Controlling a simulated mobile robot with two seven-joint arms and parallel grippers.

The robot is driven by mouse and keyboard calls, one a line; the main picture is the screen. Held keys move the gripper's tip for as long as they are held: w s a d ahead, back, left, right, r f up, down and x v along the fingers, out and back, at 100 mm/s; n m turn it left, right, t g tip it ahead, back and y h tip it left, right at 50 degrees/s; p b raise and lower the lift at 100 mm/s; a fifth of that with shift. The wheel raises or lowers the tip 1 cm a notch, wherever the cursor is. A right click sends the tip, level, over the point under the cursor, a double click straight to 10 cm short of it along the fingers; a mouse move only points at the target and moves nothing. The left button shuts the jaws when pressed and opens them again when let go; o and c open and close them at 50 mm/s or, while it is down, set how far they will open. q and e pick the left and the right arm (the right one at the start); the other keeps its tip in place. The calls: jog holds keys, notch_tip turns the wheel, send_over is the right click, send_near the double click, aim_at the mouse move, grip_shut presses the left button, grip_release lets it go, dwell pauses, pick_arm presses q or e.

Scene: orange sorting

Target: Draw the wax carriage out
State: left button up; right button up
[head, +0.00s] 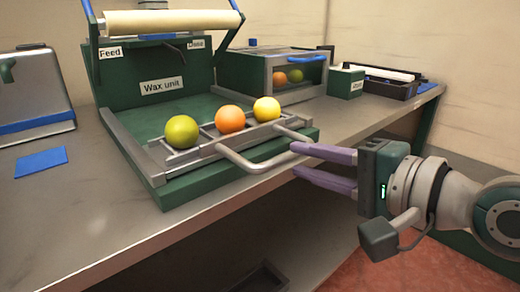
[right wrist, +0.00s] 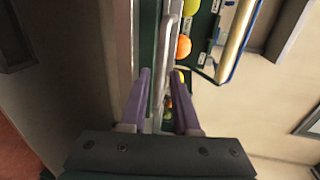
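The wax carriage (head: 205,150) is a grey metal rack on the green wax unit (head: 150,75), with a silver bar handle (head: 255,165) at its front. A green fruit (head: 181,131), an orange one (head: 230,119) and a yellow one (head: 266,108) sit in a row on it. My right gripper (head: 297,159) is open, its purple fingers pointing left at the handle's right end. In the right wrist view, the silver bar (right wrist: 168,55) runs between the open fingers (right wrist: 162,75); contact cannot be told. My left gripper is not in view.
A green and metal box (head: 270,72) with fruit inside stands behind, beside a small green box (head: 345,82) and a black tray (head: 385,84). A blue mat (head: 41,162) and a metal box (head: 30,90) are at left. The table's front edge is below the handle.

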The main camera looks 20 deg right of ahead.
jog(key=p+v, duration=0.1)
jog(key=v, duration=0.7)
jog(key=shift+s, duration=0.4)
jog(key=shift+d+r+p, duration=0.1)
jog(key=shift+r+p, duration=0.05)
jog(key=shift+p, duration=0.15)
jog(key=s+a+r+n+g+h+p, duration=0.1)
jog(key=s+a+r+n+g+p, duration=0.55)
jog(key=n+p, duration=0.6)
jog(key=s+d+r+n+g+h+p, duration=0.2)
jog(key=s+r+n+g+h+p, duration=0.25)
jog(key=s+r+p, duration=0.7)
notch_tip(320, 180, up, 34)
jog(key=w+m+p, duration=0.1)
jog(key=w+p, duration=0.1)
jog(key=p, duration=3.5)
jog(key=shift+w+d, duration=0.2)
jog(key=shift+w, duration=0.05)
jog(key=shift+f, duration=0.1)
